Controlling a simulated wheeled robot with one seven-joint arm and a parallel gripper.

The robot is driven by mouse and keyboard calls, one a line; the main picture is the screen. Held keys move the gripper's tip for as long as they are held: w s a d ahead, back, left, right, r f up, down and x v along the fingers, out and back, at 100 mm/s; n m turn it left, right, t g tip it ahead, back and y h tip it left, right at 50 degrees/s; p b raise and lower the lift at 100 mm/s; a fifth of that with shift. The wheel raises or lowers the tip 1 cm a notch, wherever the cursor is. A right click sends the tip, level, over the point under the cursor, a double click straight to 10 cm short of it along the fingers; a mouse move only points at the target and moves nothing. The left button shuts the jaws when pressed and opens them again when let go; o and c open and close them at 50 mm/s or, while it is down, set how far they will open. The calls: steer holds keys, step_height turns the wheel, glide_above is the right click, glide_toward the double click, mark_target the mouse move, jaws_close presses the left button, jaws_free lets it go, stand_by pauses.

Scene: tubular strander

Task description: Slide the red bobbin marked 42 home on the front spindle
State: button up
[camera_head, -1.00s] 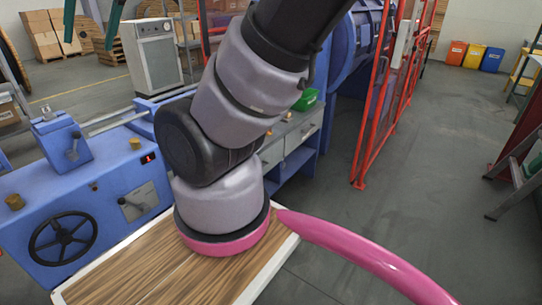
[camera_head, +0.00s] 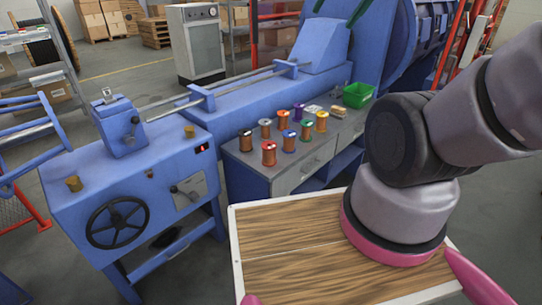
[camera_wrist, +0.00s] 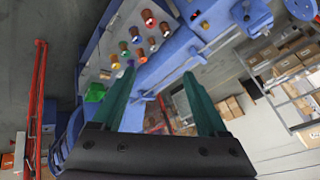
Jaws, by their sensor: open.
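Several coloured copper-wound bobbins stand upright on the grey cabinet top (camera_head: 299,167). A red-topped bobbin (camera_head: 269,153) stands nearest its front edge, and another reddish bobbin (camera_head: 245,140) stands behind it to the left. No number is readable, so I cannot tell which is marked 42. In the wrist view, a red-ended bobbin (camera_wrist: 148,18) is among the group beyond my fingers. My gripper (camera_wrist: 160,72) shows two green fingers, open, with nothing held between them, well apart from the bobbins. I cannot identify the front spindle.
A blue machine bench (camera_head: 150,160) with a black handwheel (camera_head: 117,222) and rails stands left of the cabinet. A green bin (camera_head: 357,95) sits at the cabinet's back. Red guard bars rise at the back right. A wooden-topped surface (camera_head: 290,265) is directly in front.

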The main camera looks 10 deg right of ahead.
steer(key=o, duration=0.4)
steer(key=shift+w+a, duration=0.1)
steer(key=m+y, duration=1.4)
steer(key=m, duration=0.2)
glide_above(264, 147)
steer(key=s+d, duration=0.2)
steer(key=s, duration=0.2)
step_height(264, 147, down, 37)
steer(key=d+f+m+t+h, duration=0.1)
steer(key=f+m+t+h, duration=0.1)
steer(key=f, duration=0.4)
steer(key=d+f+m+t+h, duration=0.2)
steer(key=f+m, duration=0.2)
steer(key=f, duration=0.2)
steer(key=d+f+m+t+h, duration=0.2)
steer(key=f+t, duration=0.1)
steer(key=f, duration=0.3)
steer(key=shift+s+m, duration=0.35)
steer(key=shift+m, duration=0.05)
steer(key=shift+w+a+f, duration=0.1)
steer(key=shift+w+f, duration=0.05)
steer(key=shift+f, duration=0.1)
steer(key=x, duration=1)
steer(key=shift+a, duration=0.25)
